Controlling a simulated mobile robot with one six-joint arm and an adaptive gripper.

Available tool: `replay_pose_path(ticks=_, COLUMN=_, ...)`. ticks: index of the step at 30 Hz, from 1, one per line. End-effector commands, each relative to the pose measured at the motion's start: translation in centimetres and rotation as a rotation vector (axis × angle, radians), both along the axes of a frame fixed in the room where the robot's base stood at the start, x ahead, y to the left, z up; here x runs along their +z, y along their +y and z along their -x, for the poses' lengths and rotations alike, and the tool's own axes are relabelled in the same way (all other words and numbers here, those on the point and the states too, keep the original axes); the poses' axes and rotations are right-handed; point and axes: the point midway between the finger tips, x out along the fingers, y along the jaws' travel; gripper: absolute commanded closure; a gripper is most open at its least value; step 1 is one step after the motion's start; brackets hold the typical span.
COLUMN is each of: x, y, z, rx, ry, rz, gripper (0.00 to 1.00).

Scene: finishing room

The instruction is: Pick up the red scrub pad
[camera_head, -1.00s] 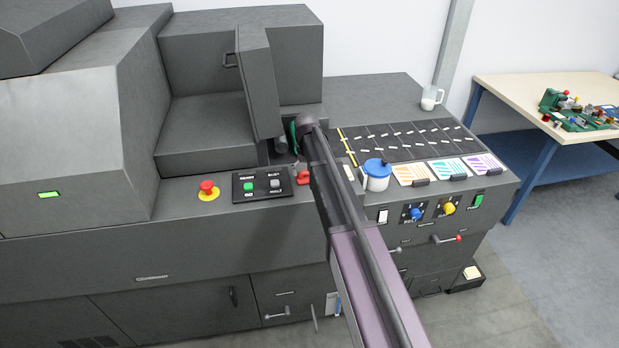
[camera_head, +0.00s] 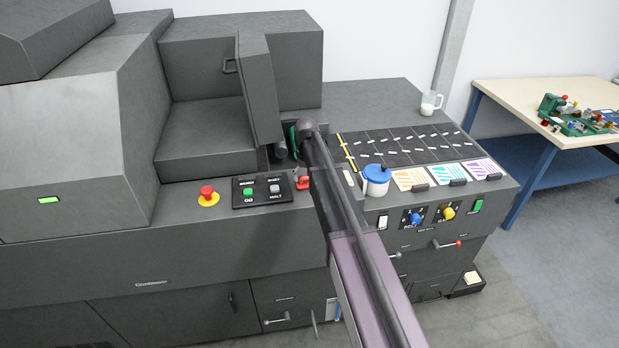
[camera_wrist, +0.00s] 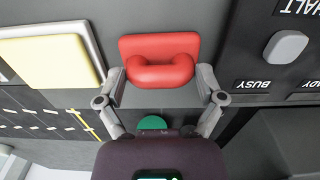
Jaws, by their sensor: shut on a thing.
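The red scrub pad (camera_wrist: 160,48) has a flat plate and a rounded handle, seen near the top middle of the wrist view. My gripper (camera_wrist: 160,80) has one finger on each side of the pad, and it is shut on the pad. In the head view the red pad (camera_head: 302,182) shows as a small red patch beside my arm, right of the control panel. My arm hides most of my gripper there.
A control panel (camera_head: 263,189) and a red stop button (camera_head: 208,195) lie left of the pad. A blue-lidded container (camera_head: 376,180) and several coloured cards stand to the right. A pale yellow block (camera_wrist: 52,62) lies beside the pad. An upright dark panel (camera_head: 259,90) stands behind.

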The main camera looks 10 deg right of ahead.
Motion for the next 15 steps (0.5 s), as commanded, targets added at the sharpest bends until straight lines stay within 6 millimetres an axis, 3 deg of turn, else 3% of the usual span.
replay_pose_path(ticks=15, x=3.8, y=0.0, z=0.0, rx=0.000, ry=0.000, rz=0.000, gripper=0.61)
